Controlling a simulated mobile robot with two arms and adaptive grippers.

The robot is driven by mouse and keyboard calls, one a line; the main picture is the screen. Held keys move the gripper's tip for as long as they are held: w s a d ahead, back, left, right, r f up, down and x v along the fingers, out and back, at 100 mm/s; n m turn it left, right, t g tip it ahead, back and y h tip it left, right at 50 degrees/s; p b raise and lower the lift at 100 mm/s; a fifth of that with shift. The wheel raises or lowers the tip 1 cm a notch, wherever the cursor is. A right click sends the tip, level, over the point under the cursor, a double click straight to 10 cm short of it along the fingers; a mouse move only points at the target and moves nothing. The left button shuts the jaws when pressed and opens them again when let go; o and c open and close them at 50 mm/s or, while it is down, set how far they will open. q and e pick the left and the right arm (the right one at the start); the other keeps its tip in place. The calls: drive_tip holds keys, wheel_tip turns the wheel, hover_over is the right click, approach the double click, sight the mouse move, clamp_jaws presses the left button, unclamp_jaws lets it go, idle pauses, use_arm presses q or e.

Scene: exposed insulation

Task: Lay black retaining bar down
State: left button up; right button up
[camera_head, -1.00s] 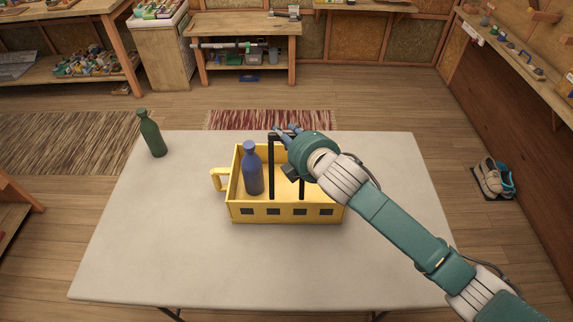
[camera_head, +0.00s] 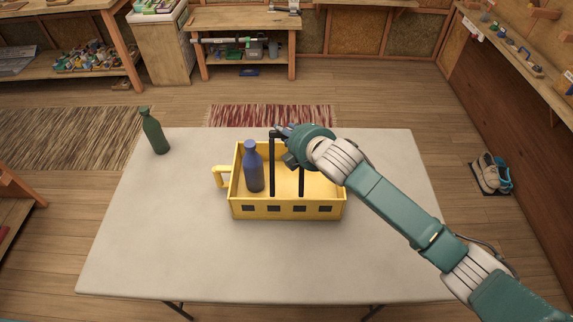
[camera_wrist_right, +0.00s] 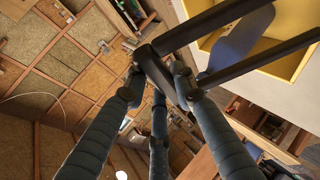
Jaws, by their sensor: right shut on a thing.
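The black retaining bar (camera_head: 272,165) stands upright in the yellow crate (camera_head: 287,211), with two uprights joined by a crosspiece at the top. My right gripper (camera_head: 282,132) is at the top of the bar. In the right wrist view its fingers close around the crosspiece of the bar (camera_wrist_right: 160,76), and the two uprights run off to the upper right. A blue bottle (camera_head: 253,170) stands inside the crate, left of the bar; it also shows in the right wrist view (camera_wrist_right: 236,38). My left gripper is not in view.
The crate stands on a pale table (camera_head: 150,240) and has a handle on its left side. A green bottle (camera_head: 153,132) stands at the table's far left corner. The table's front and right parts are clear.

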drive_tip(key=shift+f, duration=0.2)
drive_tip(key=shift+w+f+g+p, duration=0.15)
drive_tip(key=shift+w+g+p, duration=0.2)
drive_tip(key=shift+p, duration=0.2)
drive_tip(key=shift+w+f, duration=0.4)
drive_tip(key=shift+w, duration=0.05)
drive_tip(key=shift+g+p, duration=0.25)
drive_tip(key=shift+p, duration=0.05)
drive_tip(key=shift+w+f+m+g+h+p, duration=0.3)
drive_tip(key=shift+w+f+g, duration=0.2)
drive_tip(key=shift+w+f, duration=0.25)
